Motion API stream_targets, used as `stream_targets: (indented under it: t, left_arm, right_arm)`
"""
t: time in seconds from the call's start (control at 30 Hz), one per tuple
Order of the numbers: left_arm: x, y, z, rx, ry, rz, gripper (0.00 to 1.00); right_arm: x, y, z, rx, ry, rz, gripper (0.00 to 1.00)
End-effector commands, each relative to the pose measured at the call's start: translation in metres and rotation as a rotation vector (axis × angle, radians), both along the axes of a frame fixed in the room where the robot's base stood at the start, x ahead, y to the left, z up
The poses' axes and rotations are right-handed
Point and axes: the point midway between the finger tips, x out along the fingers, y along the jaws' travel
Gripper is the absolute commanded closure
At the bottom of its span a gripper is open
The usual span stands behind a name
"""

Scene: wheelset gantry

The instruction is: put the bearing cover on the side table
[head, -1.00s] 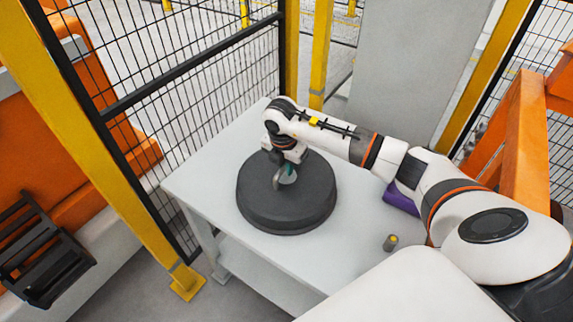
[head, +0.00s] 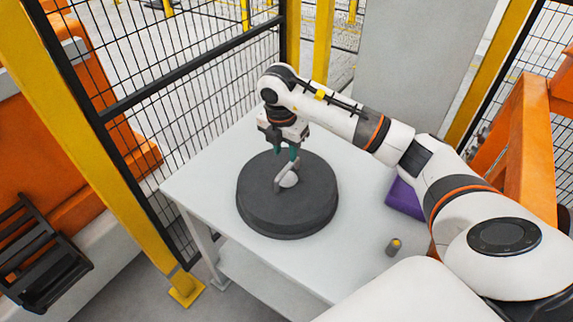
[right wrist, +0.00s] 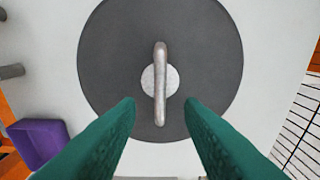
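The bearing cover (head: 287,205) is a dark grey round disc with a metal handle (head: 281,176) on top. It lies flat on the white side table (head: 210,184). In the right wrist view the cover (right wrist: 110,60) fills the upper middle, with its bar handle (right wrist: 160,85) upright in the picture. My right gripper (head: 288,155) is above the handle. Its two green fingers (right wrist: 161,108) are spread apart with nothing between them, on either side of the handle's line. My left gripper is not in view.
A purple bin (head: 405,199) and a small grey cylinder with a yellow top (head: 393,246) are on the table's right side. A mesh fence (head: 190,95) with yellow posts stands behind and left. An orange frame (head: 525,135) stands at the right.

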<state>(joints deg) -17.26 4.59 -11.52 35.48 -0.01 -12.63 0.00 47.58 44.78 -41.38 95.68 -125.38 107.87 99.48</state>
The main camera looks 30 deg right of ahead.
Motion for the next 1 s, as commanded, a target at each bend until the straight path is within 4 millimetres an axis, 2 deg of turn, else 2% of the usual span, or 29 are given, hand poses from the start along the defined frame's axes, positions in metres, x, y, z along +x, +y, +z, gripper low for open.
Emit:
stream_targets:
  t: [0.1,0.3,1.0]
  left_arm:
    - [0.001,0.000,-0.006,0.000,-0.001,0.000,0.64]
    - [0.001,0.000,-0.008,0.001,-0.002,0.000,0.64]
    - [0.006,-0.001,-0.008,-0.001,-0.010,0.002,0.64]
  right_arm:
    - [-0.001,0.002,0.020,-0.001,-0.003,0.002,0.65]
    - [-0.002,0.004,0.037,0.000,-0.001,0.000,0.65]
    - [-0.002,0.005,0.038,0.000,0.001,0.001,0.65]
